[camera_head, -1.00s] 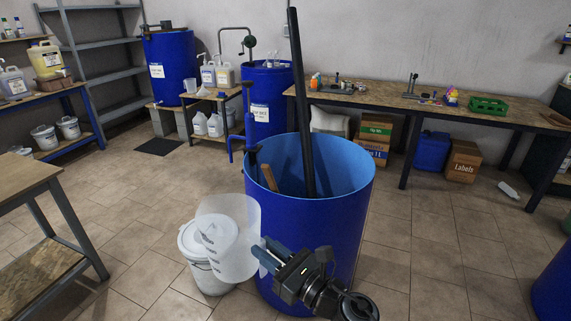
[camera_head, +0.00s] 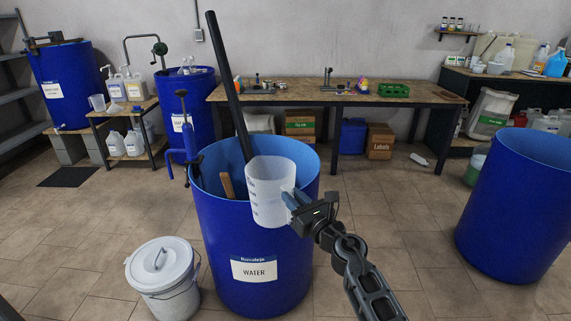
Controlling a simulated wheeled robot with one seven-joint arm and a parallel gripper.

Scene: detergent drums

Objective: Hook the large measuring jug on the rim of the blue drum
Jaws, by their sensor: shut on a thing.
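The large measuring jug (camera_head: 270,196) is translucent white with dark graduation marks. It is upright and overlaps the front right rim of the blue drum (camera_head: 222,235) in the picture. I cannot tell whether it touches the rim or hangs in front of it. My gripper (camera_head: 295,205) is shut on the jug's right side, where the handle is mostly hidden by the fingers. The blue drum is open-topped, with a WATER label on its front.
A lidded white bucket (camera_head: 163,275) stands at the drum's front left. A blue pump (camera_head: 184,150) is at its left rim. Another open blue drum (camera_head: 515,215) stands at the right. A workbench (camera_head: 330,93) runs behind. The floor between the drums is clear.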

